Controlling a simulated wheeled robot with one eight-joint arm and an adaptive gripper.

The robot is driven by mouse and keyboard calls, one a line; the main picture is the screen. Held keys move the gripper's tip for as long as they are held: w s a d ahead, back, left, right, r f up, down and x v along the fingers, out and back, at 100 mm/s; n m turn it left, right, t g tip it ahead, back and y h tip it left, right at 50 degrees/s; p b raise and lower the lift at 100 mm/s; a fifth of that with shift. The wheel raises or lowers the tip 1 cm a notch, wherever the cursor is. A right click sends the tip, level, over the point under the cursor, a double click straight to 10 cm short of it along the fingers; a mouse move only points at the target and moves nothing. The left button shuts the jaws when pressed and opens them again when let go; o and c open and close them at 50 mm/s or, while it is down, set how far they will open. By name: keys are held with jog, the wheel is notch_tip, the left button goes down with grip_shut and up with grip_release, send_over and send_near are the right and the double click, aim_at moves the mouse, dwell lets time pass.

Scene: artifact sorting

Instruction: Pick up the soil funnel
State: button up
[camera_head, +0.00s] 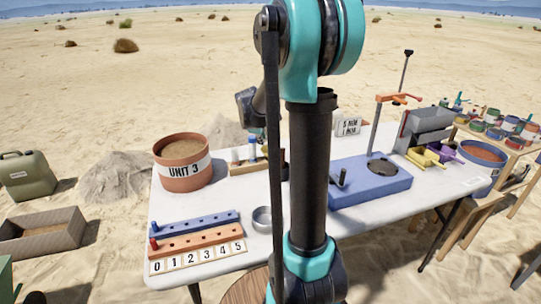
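I cannot make out a clear soil funnel. A small round grey metal piece (262,219) stands on the white table (262,256), just left of my arm's upright link; whether it is a funnel, a ring or a cup I cannot tell. My arm fills the middle of the view and hides part of the table behind it. A dark part of my arm shows behind its upright link, above the table's far side. I see no gripper fingers, so I cannot tell how the gripper stands to anything.
An orange tub (184,184) marked "UNIT 3" stands at the table's back left. Blue (196,223) and orange (200,239) peg strips lie in front. Right of my arm are a blue stand (352,191) and a grey machine (428,128). Bare table shows around the grey piece.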

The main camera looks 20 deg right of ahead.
send_near(271, 156)
notch_tip(271, 156, down, 3)
jog(key=w, duration=0.3)
jog(key=shift+s+d+x, duration=0.1)
jog(key=shift+x, duration=1.2)
jog(key=shift+s+d+x, duration=0.1)
jog(key=shift+s+x, duration=0.05)
jog(key=shift+x, duration=1.2)
jog(key=shift+c, duration=0.2)
grip_shut()
